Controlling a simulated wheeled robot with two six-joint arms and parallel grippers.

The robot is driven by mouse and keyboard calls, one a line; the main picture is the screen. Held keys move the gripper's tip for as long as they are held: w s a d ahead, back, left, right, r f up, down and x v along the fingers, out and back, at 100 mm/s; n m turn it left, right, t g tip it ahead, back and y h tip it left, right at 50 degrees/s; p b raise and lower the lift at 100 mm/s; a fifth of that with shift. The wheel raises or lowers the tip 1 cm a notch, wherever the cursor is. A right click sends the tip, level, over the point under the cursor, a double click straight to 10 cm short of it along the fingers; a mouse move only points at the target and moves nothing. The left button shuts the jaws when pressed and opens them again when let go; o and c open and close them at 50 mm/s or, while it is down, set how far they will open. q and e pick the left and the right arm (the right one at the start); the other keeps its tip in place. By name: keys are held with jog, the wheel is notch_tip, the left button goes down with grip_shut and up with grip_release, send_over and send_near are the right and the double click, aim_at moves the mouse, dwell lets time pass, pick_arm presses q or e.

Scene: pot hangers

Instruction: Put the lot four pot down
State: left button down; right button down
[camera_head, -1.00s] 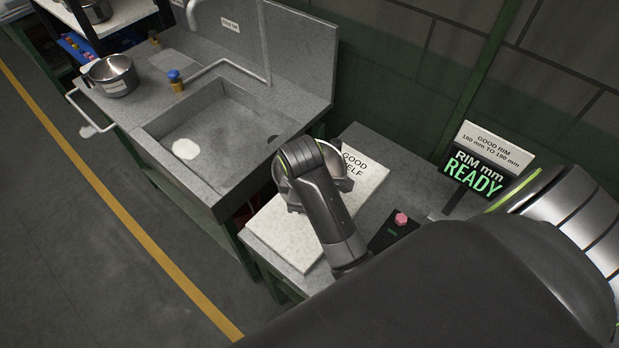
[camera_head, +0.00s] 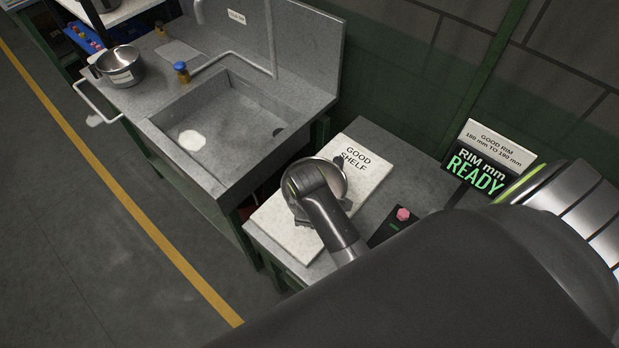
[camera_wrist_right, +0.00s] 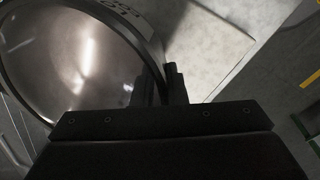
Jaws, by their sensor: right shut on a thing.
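A round metal pot (camera_head: 336,176) is at the pale board marked GOOD SHELF (camera_head: 371,172), on the grey bench. My right gripper (camera_head: 309,205) is over the near side of the pot, and its own arm link hides much of both. In the right wrist view the pot (camera_wrist_right: 70,60) fills the left side, with its shiny inside facing the camera. The fingers of my right gripper (camera_wrist_right: 163,84) are shut on its rim. The pale board (camera_wrist_right: 215,40) shows beyond the pot. I cannot tell whether the pot touches the board. My left gripper is not in view.
A display reading RIM mm READY (camera_head: 474,174) and a GOOD RIM sign (camera_head: 497,143) stand at the right. A pink button (camera_head: 403,214) is on a dark box. A sink (camera_head: 215,125) is at the left, with another metal pot (camera_head: 122,68) on its counter.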

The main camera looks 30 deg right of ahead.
jog(key=c, duration=1.5)
grip_release()
jog(key=shift+o, duration=0.2)
notch_tip(320, 180, up, 12)
jog(key=s+a, duration=0.1)
jog(key=shift+s+b, duration=0.25)
jog(key=shift+b, duration=0.05)
jog(key=shift+a, duration=0.1)
